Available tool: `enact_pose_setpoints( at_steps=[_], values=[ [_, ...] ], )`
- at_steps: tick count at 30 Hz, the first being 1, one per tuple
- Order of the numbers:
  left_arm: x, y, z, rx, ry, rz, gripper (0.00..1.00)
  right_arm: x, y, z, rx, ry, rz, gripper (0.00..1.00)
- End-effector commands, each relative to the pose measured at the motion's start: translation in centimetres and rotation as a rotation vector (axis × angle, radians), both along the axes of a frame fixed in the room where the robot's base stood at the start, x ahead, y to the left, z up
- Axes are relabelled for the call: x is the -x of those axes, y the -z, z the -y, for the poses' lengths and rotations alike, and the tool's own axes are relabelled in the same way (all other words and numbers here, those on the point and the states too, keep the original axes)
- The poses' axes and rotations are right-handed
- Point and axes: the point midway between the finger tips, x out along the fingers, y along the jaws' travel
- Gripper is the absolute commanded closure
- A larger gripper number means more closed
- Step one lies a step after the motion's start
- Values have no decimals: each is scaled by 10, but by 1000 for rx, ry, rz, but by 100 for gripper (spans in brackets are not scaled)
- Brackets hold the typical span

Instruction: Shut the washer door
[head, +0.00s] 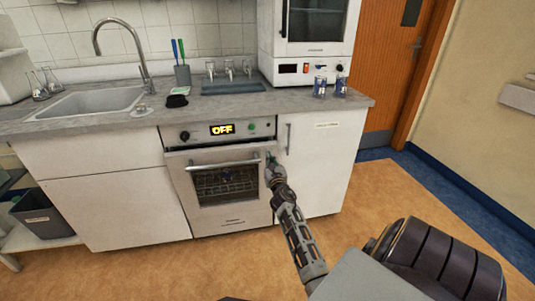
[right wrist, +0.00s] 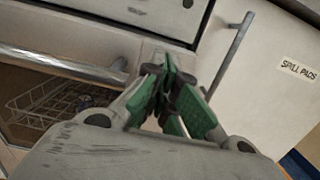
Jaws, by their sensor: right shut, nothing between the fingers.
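The washer (head: 228,178) is built in under the counter, with a control panel (head: 220,130) reading OFF. Its door (head: 222,215) stands upright below the panel, flush or nearly so; I cannot tell whether it is latched. The door has a horizontal handle (head: 213,165) and a dark window with a wire rack behind it, also seen in the right wrist view (right wrist: 50,102). My right gripper (head: 271,162) is shut and empty at the door's upper right corner. Its green-padded fingers (right wrist: 158,78) hide that corner; contact is unclear. My left gripper is not in view.
A white cupboard (head: 318,170) labelled SPILL PADS, with a vertical handle (head: 288,138), is just right of the washer. The grey counter (head: 150,117) holds a sink, glassware and a white oven (head: 307,45). Open floor (head: 150,270) lies in front.

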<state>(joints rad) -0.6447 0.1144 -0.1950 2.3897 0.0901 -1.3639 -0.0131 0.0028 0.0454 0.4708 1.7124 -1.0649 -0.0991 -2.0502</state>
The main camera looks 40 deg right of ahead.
Motion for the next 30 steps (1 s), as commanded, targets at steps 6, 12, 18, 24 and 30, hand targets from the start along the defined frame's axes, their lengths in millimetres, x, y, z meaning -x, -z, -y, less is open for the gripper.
enact_pose_setpoints(
  at_steps=[6,12,18,24,30],
  values=[
    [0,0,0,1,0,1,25,-17,-3,11,0,0,1,100],
    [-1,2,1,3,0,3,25,-29,-4,18,0,0,1,100],
    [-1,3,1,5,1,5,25,-34,-5,21,0,0,1,100],
    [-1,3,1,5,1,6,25,-34,-5,21,1,0,1,100],
    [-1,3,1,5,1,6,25,-34,-5,21,-1,0,1,100]
  ],
)
